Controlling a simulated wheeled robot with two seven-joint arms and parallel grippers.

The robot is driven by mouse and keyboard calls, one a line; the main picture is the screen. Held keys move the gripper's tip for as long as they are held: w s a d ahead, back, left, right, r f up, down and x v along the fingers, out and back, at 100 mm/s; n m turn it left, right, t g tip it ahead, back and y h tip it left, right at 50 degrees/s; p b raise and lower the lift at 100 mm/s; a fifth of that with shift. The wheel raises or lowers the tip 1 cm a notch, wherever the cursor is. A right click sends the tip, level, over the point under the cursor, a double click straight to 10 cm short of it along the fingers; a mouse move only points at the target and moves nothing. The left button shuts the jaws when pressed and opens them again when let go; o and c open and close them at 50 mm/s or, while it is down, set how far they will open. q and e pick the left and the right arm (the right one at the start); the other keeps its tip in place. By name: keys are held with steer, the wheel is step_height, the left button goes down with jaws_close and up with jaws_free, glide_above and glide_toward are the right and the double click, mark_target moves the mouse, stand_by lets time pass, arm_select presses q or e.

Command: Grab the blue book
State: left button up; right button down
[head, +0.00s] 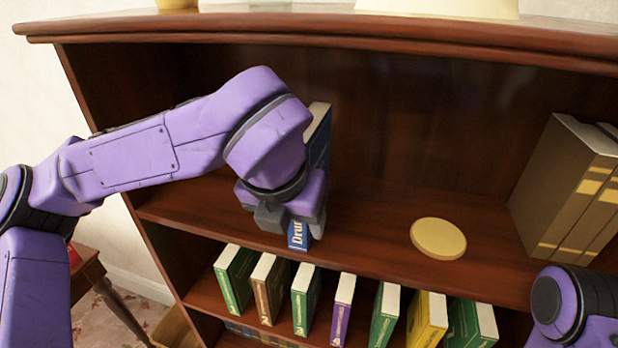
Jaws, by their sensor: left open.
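The blue book (319,147) stands upright on the upper shelf of a dark wooden bookcase, with white lettering on its spine. My left arm reaches in from the left, and my left gripper (289,226) is at the front of the book, covering much of its spine. The gripper is open, with its fingers around the lower spine. I cannot tell whether they touch it. Only part of my right arm shows at the lower right; its gripper is out of view.
A round yellow disc (438,239) lies on the same shelf (375,230). Large brown-grey books (563,190) stand at its right end. Several coloured books (342,305) stand on the shelf below. The bookcase's top edge (330,27) overhangs. A small wooden table (88,275) is at the lower left.

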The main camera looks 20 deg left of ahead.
arm_select(q)
steer(key=shift+w+f, duration=0.2)
steer(key=shift+w, duration=0.05)
jaws_close()
steer(key=shift+r, duration=0.1)
